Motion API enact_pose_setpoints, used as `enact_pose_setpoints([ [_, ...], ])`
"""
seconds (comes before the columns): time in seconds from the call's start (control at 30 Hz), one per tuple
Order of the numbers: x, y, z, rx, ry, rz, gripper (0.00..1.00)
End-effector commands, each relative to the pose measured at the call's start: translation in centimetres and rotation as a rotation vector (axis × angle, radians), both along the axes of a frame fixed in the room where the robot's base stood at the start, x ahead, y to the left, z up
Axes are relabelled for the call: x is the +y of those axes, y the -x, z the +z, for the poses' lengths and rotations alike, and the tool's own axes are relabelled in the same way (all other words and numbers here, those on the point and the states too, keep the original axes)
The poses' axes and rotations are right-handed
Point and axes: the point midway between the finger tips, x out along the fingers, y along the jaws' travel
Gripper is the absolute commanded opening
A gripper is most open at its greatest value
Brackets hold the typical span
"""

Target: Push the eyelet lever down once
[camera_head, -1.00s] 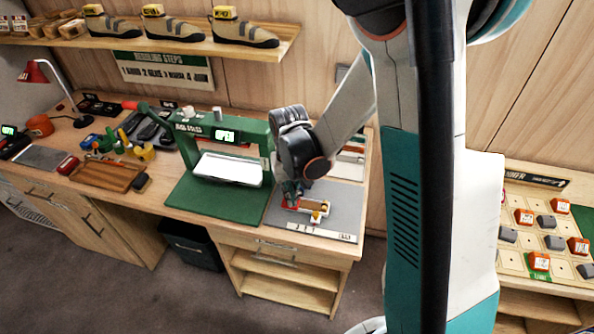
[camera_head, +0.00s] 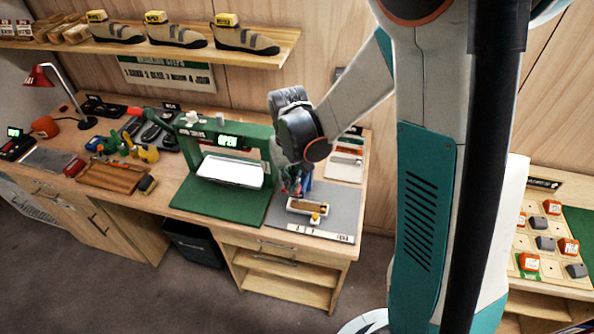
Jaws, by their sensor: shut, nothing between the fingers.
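Red and blue parts show close by the fingertips. They are too small to tell which of them is the lever, or whether my fingers touch it. My wrist hides part of the area behind the fixture.
A green press (camera_head: 235,165) with a white plate and a green base stands just left of my gripper. A wooden tray (camera_head: 118,177) and tools lie farther left. A shelf (camera_head: 190,45) with shoes hangs above. The mat's front left part is clear.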

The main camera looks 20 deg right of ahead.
Motion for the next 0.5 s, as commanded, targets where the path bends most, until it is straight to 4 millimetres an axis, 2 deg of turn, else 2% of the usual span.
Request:
enact_pose_setpoints([
  [0.5,0.0,0.0,4.4,0.000,0.000,0.000,0.00],
])
